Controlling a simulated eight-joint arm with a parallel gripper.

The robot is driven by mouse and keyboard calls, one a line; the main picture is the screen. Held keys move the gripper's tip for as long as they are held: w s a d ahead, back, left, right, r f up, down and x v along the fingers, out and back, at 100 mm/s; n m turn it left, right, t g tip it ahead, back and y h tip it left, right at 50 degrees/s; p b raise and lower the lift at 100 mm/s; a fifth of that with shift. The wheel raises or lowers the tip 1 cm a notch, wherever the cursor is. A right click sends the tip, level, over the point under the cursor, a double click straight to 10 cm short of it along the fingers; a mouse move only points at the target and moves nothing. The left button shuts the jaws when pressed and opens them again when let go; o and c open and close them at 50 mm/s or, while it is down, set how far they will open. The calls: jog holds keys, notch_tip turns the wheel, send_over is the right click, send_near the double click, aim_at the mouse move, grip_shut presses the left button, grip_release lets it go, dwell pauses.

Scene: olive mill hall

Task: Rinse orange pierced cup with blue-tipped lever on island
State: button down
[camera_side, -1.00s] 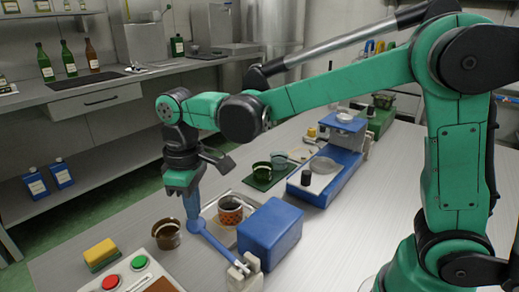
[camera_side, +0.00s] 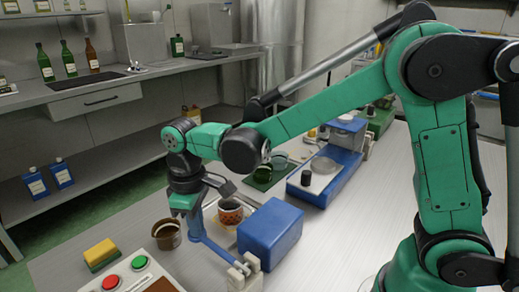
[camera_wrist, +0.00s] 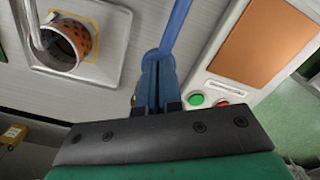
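The orange pierced cup (camera_side: 230,212) stands upright, open end up, on a pale square basin behind the lever. In the wrist view the cup (camera_wrist: 72,44) is at the upper left, with a curved metal spout beside its rim. The blue lever (camera_side: 217,256) slopes from a pale mount beside the blue box to a point under my gripper (camera_side: 194,228). In the wrist view my gripper (camera_wrist: 156,75) has its fingers together, with their tips at the rounded end of the lever (camera_wrist: 175,28). No water stream can be made out.
A brown cup (camera_side: 166,234) stands left of the basin, and a blue box (camera_side: 270,234) right of it. A panel with red and green buttons (camera_side: 124,274) and a yellow sponge (camera_side: 99,251) are at the front left. A blue scale (camera_side: 336,178) stands farther back.

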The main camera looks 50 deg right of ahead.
jog(key=shift+f, duration=1)
jog(key=shift+r, duration=3.1)
jog(key=shift+f, duration=0.1)
jog(key=shift+f, duration=2.95)
jog(key=shift+r, duration=3.05)
